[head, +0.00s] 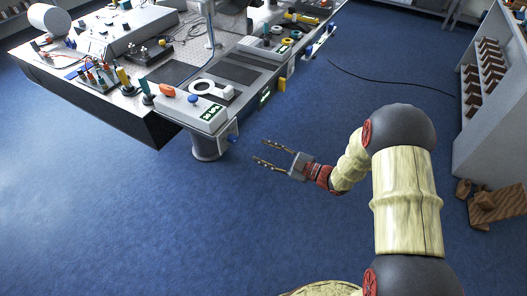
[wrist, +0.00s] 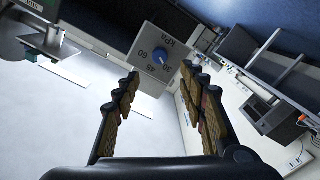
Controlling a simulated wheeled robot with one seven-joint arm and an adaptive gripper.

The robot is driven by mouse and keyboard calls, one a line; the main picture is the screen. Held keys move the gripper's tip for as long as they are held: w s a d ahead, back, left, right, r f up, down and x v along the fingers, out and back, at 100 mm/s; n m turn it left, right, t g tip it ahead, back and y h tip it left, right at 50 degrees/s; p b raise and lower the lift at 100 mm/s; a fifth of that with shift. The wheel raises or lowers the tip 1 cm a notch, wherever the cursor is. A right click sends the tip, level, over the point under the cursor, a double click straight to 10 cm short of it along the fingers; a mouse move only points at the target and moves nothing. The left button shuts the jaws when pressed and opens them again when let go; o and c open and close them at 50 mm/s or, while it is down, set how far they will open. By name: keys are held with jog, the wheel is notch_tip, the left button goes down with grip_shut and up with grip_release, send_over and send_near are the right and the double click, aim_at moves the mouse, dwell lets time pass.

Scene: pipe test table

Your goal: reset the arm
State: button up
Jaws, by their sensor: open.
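My gripper (head: 268,154) is in the middle of the head view, at the end of my cream and black arm. It is open and empty, with its fingers pointing left. It hangs apart from the table, over the blue floor by the table's near right corner. In the wrist view the two dark fingers with tan pads (wrist: 160,112) stand spread. Beyond them is a grey panel with a blue knob (wrist: 158,57) and the marks 30, 45, 60 and kPa. Nothing is between the fingers.
The test table (head: 100,107) holds several devices, including a grey box with a green display (head: 211,113) near its corner. A shelf with brown bins (head: 486,65) stands at right, with brown boxes (head: 495,205) on the floor. A dark cable (head: 385,82) lies on open blue floor.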

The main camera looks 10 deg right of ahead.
jog(key=w+d+f+m+g+h, duration=0.1)
jog(key=d+f+m+g+h, duration=0.1)
jog(key=d+f+m+h, duration=0.75)
jog(key=s+d+r+m+g+h, duration=0.3)
jog(key=s+d+h, duration=0.4)
jog(key=d, duration=0.5)
jog(key=s+a+r+m+g+y+p, duration=0.1)
jog(key=s+a+r+m+g, duration=0.15)
jog(key=s+r, duration=0.7)
jog(key=s+a+r+m+g+p, duration=0.1)
jog(key=s+a+r+m, duration=0.25)
jog(key=s+r, duration=0.6)
jog(key=s+a+r+t, duration=0.1)
jog(key=s+a+r, duration=0.1)
jog(key=r, duration=0.3)
jog(key=s+a+r+n+t+y, duration=0.1)
jog(key=s+a+r+t, duration=0.1)
jog(key=s+a+r, duration=0.1)
notch_tip(320, 180, up, 3)
jog(key=shift+s+a+f+p, duration=0.25)
jog(key=shift+a+p, duration=0.2)
jog(key=shift+a, duration=0.35)
